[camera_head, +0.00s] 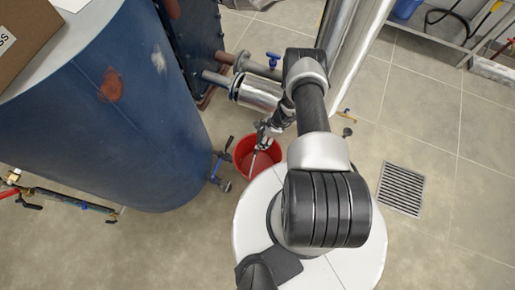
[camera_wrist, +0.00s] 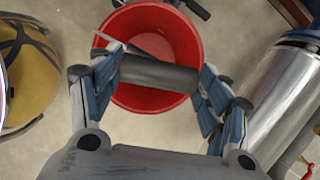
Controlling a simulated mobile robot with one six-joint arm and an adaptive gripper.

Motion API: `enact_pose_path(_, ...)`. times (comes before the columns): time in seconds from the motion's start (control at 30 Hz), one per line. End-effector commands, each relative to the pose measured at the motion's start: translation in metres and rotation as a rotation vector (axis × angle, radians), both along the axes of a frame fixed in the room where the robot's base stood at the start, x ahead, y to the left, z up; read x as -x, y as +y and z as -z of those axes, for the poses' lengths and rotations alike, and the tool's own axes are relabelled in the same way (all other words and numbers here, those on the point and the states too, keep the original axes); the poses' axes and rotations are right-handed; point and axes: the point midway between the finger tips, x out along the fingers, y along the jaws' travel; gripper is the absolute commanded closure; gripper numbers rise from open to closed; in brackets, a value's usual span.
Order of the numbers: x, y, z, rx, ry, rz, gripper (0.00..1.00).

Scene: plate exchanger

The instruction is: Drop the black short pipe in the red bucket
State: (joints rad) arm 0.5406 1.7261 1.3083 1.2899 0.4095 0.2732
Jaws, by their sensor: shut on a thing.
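The black short pipe (camera_wrist: 160,73) lies crosswise between my gripper's fingers in the wrist view. My gripper (camera_wrist: 160,78) is shut on the pipe, one blue-padded finger at each end. The red bucket (camera_wrist: 189,40) stands on the floor below, and the pipe shows in front of its opening. In the head view my gripper (camera_head: 262,140) is over the red bucket (camera_head: 276,152), and the pipe is too small to make out there. Something dark and a light edge show inside the bucket behind the pipe, partly hidden.
A large blue tank (camera_head: 125,110) stands to the left, with a valve near the bucket. A shiny metal cylinder (camera_wrist: 282,95) is close on the right in the wrist view. A floor drain (camera_head: 401,189) lies to the right, with clear tiled floor around it.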

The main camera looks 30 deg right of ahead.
Motion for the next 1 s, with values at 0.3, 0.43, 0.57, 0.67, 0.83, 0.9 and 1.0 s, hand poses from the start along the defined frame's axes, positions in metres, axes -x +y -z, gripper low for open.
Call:
enact_pose_path(0.3, -0.001, 0.0, -0.001, 0.0, -0.001, 0.0, 0.17)
enact_pose_path(0.43, 0.0, 0.0, -0.001, 0.0, -0.001, 0.0, 0.08)
enact_pose_path(0.57, 0.0, 0.0, -0.001, 0.0, -0.001, 0.0, 0.06)
enact_pose_path(0.67, 0.0, 0.0, -0.001, 0.0, 0.0, 0.0, 0.06)
enact_pose_path(0.83, 0.0, 0.0, -0.002, 0.0, 0.0, 0.0, 0.06)
enact_pose_path(0.9, 0.0, -0.002, -0.005, 0.001, -0.001, 0.002, 0.06)
enact_pose_path(1.0, 0.001, -0.007, -0.017, 0.001, -0.002, 0.003, 0.06)
